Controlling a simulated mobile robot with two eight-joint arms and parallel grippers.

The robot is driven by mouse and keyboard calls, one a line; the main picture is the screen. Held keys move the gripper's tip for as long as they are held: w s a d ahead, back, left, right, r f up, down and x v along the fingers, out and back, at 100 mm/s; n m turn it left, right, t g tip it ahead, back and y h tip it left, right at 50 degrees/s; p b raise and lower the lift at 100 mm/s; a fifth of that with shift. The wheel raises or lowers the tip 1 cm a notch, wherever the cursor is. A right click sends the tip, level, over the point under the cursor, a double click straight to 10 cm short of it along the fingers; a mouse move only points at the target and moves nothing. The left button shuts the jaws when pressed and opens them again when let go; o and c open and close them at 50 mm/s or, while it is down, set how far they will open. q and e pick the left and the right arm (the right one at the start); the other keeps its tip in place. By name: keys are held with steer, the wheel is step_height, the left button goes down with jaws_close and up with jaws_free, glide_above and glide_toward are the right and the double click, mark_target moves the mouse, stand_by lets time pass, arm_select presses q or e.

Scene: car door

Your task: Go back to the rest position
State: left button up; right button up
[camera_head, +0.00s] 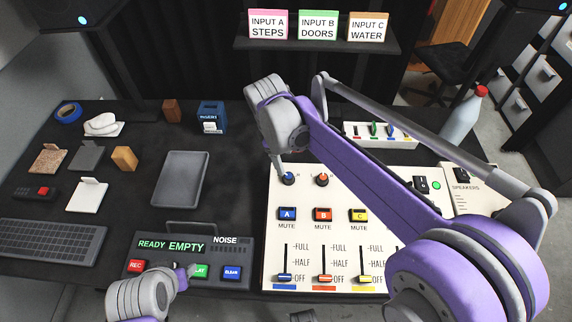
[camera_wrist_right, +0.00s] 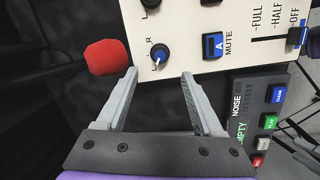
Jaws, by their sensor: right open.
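My right gripper (camera_wrist_right: 160,76) is open and empty, with its two fingers spread to either side of a blue knob (camera_wrist_right: 160,54) just beyond the tips. In the head view, my right arm reaches across the mixer (camera_head: 271,235), and its gripper (camera_head: 282,168) hangs over the same blue knob (camera_head: 288,178) at the mixer's upper left. The knob's white mark points toward L in the wrist view. My left gripper (camera_head: 188,272) is low in the head view, over the recorder (camera_head: 180,235) near its green button. Whether its jaws are open is unclear.
Right of the blue knob is an orange knob (camera_head: 322,180). A grey tray (camera_head: 180,180), small blocks and a keyboard (camera_head: 50,242) lie left on the dark desk. A bottle (camera_head: 460,122) stands at the right. A red round thing (camera_wrist_right: 106,57) sits near the fingers.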

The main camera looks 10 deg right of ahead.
steer(key=shift+a+r, duration=0.15)
steer(key=shift+r, duration=0.8)
steer(key=shift+s, duration=0.1)
steer(key=s+d+f+m+t+p, duration=0.1)
steer(key=s+d+m, duration=0.1)
steer(key=s+m, duration=0.2)
steer(key=s+d+f+m+t+y+p, duration=0.1)
steer(key=s+m, duration=0.3)
steer(key=s, duration=0.5)
steer(key=s+d+f+m+t+p, duration=0.1)
steer(key=s+d+m+t, duration=0.1)
steer(key=s, duration=0.4)
steer(key=shift+s+d+f+m+t+y+p, duration=0.3)
steer(key=shift+s+d+m+y, duration=0.1)
steer(key=shift+d+m, duration=0.5)
